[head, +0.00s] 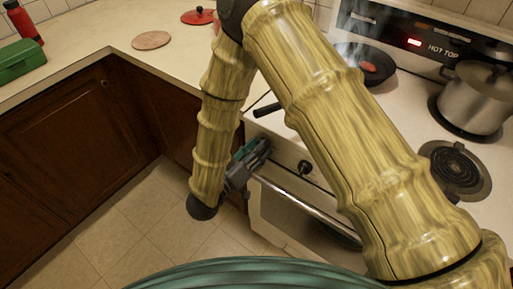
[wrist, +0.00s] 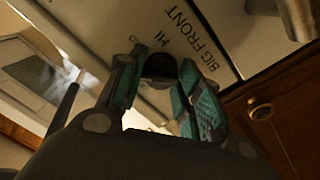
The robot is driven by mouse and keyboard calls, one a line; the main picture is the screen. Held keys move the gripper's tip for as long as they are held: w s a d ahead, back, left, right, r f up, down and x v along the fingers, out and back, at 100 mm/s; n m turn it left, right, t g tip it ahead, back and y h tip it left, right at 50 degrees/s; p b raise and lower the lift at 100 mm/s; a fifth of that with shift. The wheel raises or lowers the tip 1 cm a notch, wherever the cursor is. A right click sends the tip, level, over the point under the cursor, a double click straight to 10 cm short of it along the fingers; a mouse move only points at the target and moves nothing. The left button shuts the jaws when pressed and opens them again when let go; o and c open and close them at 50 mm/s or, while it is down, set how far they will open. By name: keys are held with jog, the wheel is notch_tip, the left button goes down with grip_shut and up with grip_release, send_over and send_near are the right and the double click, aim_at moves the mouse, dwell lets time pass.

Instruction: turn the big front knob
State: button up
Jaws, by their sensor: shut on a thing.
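The big front knob (wrist: 160,68) is a dark round knob on the pale stove front in the wrist view. The words "BIG FRONT" and "HI" are printed beside it. My gripper (wrist: 158,92) has its two teal-padded fingers on either side of the knob, shut on it. In the head view my gripper (head: 262,148) is at the left end of the stove front, and the knob there is hidden behind the fingers. Another black knob (head: 305,167) shows to the right of my gripper on the same panel.
The oven handle (head: 305,205) runs just below my gripper. A smoking frying pan (head: 372,66) sits on the stove, its handle pointing left, and a steel pot (head: 474,98) stands at right. A bare coil burner (head: 455,165) is nearer. Wooden cabinets (head: 75,135) stand left; the floor is clear.

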jog(key=shift+n, duration=0.3)
jog(key=o, duration=1)
jog(key=shift+w, duration=0.1)
jog(key=shift+o, duration=0.2)
jog(key=shift+r, duration=0.1)
jog(key=shift+r, duration=4.85)
